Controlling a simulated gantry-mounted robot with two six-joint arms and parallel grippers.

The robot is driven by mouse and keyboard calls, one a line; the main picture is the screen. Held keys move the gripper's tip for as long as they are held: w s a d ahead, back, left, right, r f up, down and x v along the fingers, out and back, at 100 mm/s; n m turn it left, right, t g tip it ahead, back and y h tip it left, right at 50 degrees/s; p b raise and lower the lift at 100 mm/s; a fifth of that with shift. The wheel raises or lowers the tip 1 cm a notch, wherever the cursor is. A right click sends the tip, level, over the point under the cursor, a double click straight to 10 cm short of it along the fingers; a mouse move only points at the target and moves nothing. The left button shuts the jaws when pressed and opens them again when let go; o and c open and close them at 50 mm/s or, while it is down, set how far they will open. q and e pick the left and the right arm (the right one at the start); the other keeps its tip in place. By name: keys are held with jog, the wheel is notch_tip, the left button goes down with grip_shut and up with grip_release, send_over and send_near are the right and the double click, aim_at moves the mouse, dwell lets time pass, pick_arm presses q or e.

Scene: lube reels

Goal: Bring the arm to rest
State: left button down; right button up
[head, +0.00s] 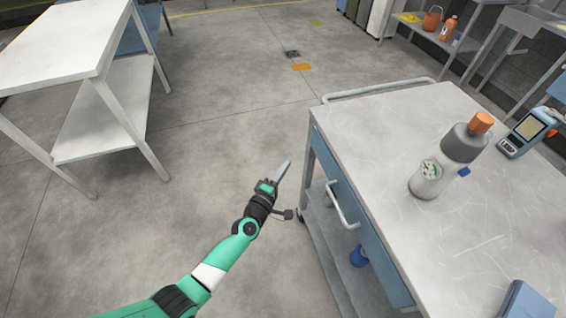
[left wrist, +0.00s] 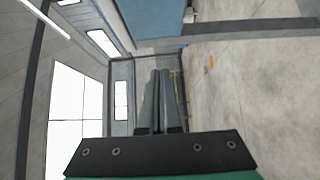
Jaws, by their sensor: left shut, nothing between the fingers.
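My left gripper (head: 283,172) is at the end of the green arm that comes in from the lower left in the head view. It is in the air over the floor, left of the workbench cart (head: 400,125), and points up and away. In the left wrist view its two grey fingers (left wrist: 157,100) lie together, with nothing between them. My right gripper is in neither view.
A bottle with an orange cap (head: 445,160) and a blue handheld device (head: 527,132) stand on the cart. The cart's drawer handle (head: 343,205) faces the arm. A white table (head: 70,40) stands at upper left. Open floor lies between.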

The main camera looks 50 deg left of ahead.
pick_arm(q)
jog(key=shift+s+d, duration=0.1)
jog(key=shift+s, duration=0.35)
